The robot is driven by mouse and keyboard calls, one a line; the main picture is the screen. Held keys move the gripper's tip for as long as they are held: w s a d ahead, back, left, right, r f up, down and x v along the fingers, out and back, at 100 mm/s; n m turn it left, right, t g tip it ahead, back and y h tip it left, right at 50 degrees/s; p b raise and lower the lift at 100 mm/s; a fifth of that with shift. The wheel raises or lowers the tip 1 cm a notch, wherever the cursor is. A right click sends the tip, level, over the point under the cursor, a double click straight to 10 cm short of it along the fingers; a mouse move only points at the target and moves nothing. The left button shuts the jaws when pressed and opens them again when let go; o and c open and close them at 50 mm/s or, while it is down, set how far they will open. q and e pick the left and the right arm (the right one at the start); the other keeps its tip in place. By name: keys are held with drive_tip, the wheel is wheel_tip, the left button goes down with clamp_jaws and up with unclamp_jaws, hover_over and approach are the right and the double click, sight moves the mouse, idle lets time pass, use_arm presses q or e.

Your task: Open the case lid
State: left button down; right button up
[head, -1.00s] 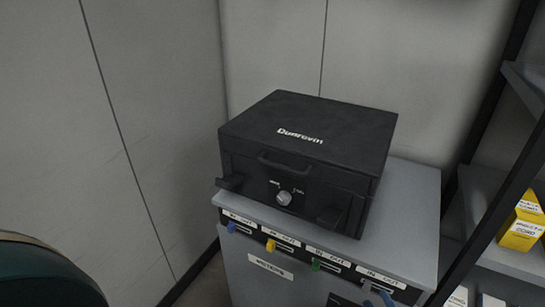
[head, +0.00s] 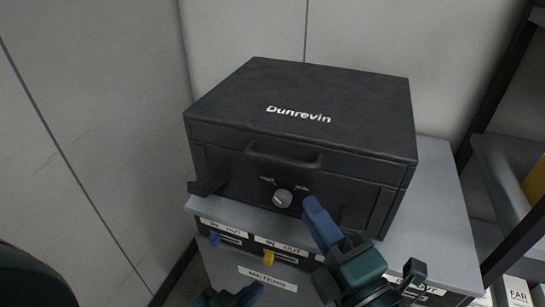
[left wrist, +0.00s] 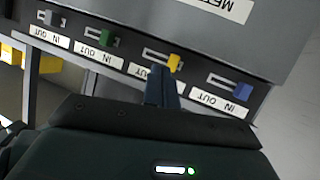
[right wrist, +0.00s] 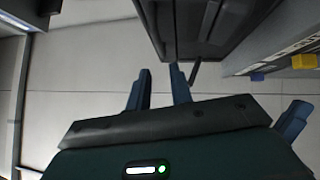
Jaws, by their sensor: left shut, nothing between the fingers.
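The black case (head: 300,105) marked "Dunrevin" sits on a grey cabinet, its lid down. Its front has a carry handle (head: 285,158), a silver knob (head: 283,198) and a left latch (head: 207,187) sticking outward. The right latch area is mostly hidden behind my right gripper (head: 317,214), which is in front of the case's right front. In the right wrist view, its fingers (right wrist: 160,85) are apart with nothing between them, near the dark case (right wrist: 200,35). My left gripper (head: 245,292) is low in front of the cabinet; in the left wrist view its fingers (left wrist: 160,88) are together and empty.
The cabinet (head: 440,185) has several coloured sliders labelled IN/OUT on its front, including a yellow one (head: 268,257) and a blue one (head: 214,239). A shelf rack (head: 505,165) stands at the right. Walls stand behind and to the left. Cabinet top right of the case is clear.

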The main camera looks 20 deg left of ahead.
sight(280, 163)
drive_tip(key=x, duration=1.2)
drive_tip(key=shift+w+a+r+p, duration=0.1)
drive_tip(key=shift+w+p, duration=0.15)
drive_tip(key=shift+p, duration=0.1)
clamp_jaws()
